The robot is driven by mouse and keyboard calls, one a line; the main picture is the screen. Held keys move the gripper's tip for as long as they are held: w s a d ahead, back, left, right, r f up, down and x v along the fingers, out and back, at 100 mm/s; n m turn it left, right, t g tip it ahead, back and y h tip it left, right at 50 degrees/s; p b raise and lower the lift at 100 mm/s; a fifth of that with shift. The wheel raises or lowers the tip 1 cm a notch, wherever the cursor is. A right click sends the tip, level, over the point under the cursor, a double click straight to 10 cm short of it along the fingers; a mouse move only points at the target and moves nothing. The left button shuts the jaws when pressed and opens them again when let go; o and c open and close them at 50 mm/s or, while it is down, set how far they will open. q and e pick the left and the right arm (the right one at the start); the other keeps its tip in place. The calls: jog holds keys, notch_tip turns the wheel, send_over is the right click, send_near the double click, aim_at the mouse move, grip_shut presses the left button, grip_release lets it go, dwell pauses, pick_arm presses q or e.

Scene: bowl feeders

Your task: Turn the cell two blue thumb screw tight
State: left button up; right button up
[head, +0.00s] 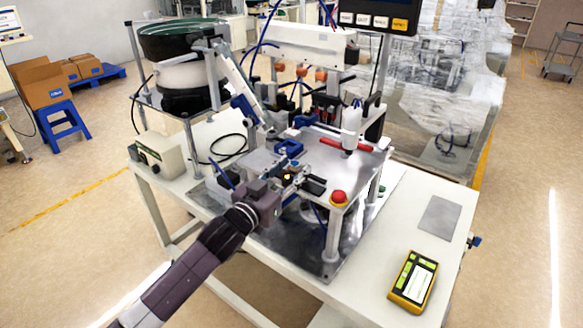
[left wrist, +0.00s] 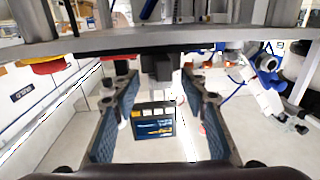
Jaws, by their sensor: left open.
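My left gripper (head: 296,181) reaches in from the lower left to the front edge of the raised metal plate (head: 327,165) of the machine. In the left wrist view my left gripper (left wrist: 163,92) is open, its two fingers wide apart with nothing held. A dark square block (left wrist: 158,66) shows between the fingertips, under the plate edge; I cannot tell how far beyond them it is. Blue parts sit on the plate, among them a blue block (head: 289,147) behind the gripper. I cannot make out the cell two thumb screw; the gripper may hide it. My right gripper is not in view.
A red button (head: 339,198) stands at the plate's front right corner. A white bottle (head: 351,127) stands on the plate. A bowl feeder (head: 182,50) rises at the back left. A yellow handheld device (head: 413,282) and a grey sheet (head: 440,217) lie on the table's right side.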

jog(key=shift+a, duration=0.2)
pick_arm(q)
jog(key=shift+c, duration=1.5)
grip_shut()
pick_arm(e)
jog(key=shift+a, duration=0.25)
